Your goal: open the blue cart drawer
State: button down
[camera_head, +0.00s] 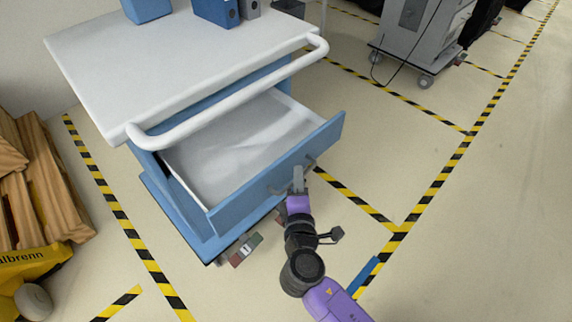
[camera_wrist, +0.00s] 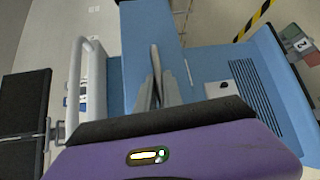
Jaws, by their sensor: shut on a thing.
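The blue cart (camera_head: 180,218) has a white top and stands at the left centre of the head view. Its blue-fronted drawer (camera_head: 245,196) is pulled out, showing a pale, empty-looking interior. My gripper (camera_head: 298,179) is at the grey bar handle (camera_head: 311,161) on the drawer's front, right of its middle. The fingers are shut on the handle. In the wrist view my gripper's fingers (camera_wrist: 157,88) are close together against the blue drawer front (camera_wrist: 150,25). The exact contact with the handle is hard to see there.
A white push rail (camera_head: 235,97) runs above the drawer. Blue bins (camera_head: 214,10) stand on the cart top. Wooden pallets (camera_head: 45,185) are at the left. A grey cart (camera_head: 420,35) stands at the back right.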

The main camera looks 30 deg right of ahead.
jog(key=shift+s+d, duration=0.25)
jog(key=shift+s, duration=0.6)
jog(key=shift+s+d, duration=0.2)
jog(key=shift+s, duration=0.6)
jog(key=c, duration=1.5)
grip_release()
jog(key=v, duration=0.7)
jog(key=shift+s, duration=0.35)
jog(key=shift+a, duration=0.15)
